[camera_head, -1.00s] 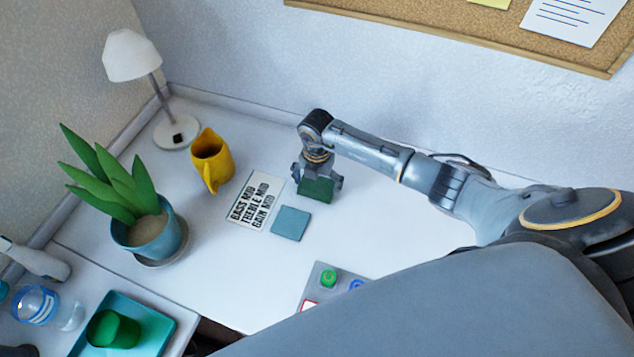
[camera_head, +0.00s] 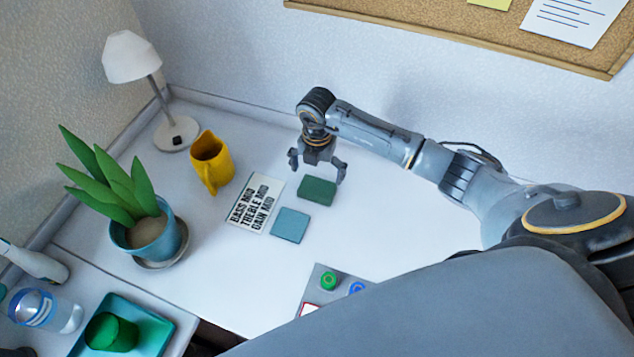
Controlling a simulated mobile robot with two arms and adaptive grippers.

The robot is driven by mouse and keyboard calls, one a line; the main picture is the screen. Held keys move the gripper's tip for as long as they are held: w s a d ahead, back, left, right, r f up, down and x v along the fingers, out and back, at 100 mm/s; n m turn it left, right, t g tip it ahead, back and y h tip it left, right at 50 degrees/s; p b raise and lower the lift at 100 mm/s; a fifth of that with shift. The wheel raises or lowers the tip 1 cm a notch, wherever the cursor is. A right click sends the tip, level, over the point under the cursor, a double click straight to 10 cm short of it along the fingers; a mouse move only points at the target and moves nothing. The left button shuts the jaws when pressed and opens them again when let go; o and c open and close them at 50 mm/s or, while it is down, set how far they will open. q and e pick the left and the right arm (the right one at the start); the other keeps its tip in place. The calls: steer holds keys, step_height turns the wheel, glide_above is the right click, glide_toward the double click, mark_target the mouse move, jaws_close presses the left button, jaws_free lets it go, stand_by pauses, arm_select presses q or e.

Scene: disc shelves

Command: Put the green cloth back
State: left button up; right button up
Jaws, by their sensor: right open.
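The green cloth (camera_head: 317,190) is a small dark green square lying flat on the white table. It lies to the right of the printed card and just above and right of a blue-grey square cloth (camera_head: 290,225). My right gripper (camera_head: 317,173) is open and empty, above and just behind the green cloth, with its fingers apart and pointing down. My left gripper is not clearly seen; only a pale grey-white piece (camera_head: 32,262) shows at the left edge, and I cannot tell what it is.
A printed card (camera_head: 255,203) lies left of the cloths. A yellow jug (camera_head: 211,163), lamp (camera_head: 133,60) and potted plant (camera_head: 148,235) stand further left. A grey button panel (camera_head: 321,284) sits in front. A teal tray (camera_head: 155,324) holds a green cup (camera_head: 110,333). The table's right part is clear.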

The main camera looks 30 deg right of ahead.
mark_target(317, 186)
step_height(317, 186, up, 6)
steer(key=shift+f, duration=0.1)
stand_by(0.6)
